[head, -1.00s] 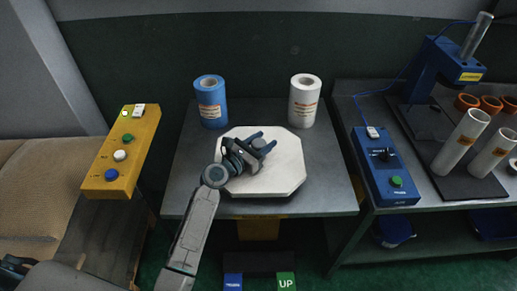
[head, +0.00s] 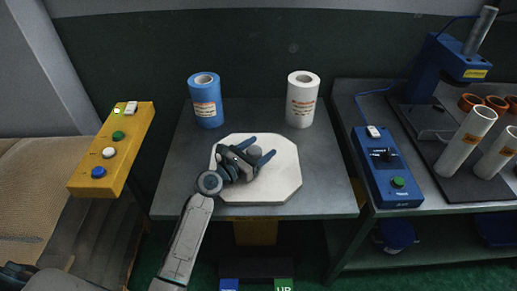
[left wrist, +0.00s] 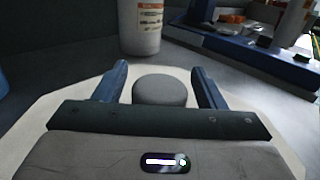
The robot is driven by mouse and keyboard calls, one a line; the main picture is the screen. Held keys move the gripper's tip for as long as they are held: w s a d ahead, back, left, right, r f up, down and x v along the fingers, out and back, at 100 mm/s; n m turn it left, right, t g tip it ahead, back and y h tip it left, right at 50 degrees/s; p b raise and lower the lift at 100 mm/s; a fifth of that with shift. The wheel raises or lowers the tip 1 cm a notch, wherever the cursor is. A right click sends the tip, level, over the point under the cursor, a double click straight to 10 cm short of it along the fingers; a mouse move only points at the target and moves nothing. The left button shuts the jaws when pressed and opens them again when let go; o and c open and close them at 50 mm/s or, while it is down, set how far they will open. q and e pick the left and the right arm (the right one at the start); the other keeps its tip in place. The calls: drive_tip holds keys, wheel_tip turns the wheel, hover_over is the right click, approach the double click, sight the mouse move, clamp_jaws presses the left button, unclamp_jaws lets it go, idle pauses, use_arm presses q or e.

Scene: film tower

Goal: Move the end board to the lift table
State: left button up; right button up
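The end board (head: 225,187) is a white eight-sided board with a round grey knob (head: 255,152) at its middle. It lies flat on the grey lift table (head: 180,185), near the front edge. My left gripper (head: 272,143) is over the board with its blue fingers spread to either side of the knob. In the left wrist view, the knob (left wrist: 160,92) stands between the two fingers, with a gap on each side. The board (left wrist: 40,118) shows beneath. My right gripper is not in view.
A blue film roll (head: 206,101) and a white film roll (head: 301,100) stand at the table's back. A yellow button box (head: 112,150) is left, a blue control box (head: 389,166) right. Foot pedals, one marked UP (head: 284,285), are below the table.

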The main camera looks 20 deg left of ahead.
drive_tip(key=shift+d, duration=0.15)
use_arm(q)
drive_tip(key=shift+s+r, duration=0.15)
drive_tip(key=b+v, duration=0.1)
drive_tip(key=v, duration=0.9)
drive_tip(key=shift+s+a, duration=0.2)
drive_tip(key=shift+s, duration=0.1)
drive_tip(key=shift+s+a, duration=0.25)
drive_tip(key=shift+s, duration=0.2)
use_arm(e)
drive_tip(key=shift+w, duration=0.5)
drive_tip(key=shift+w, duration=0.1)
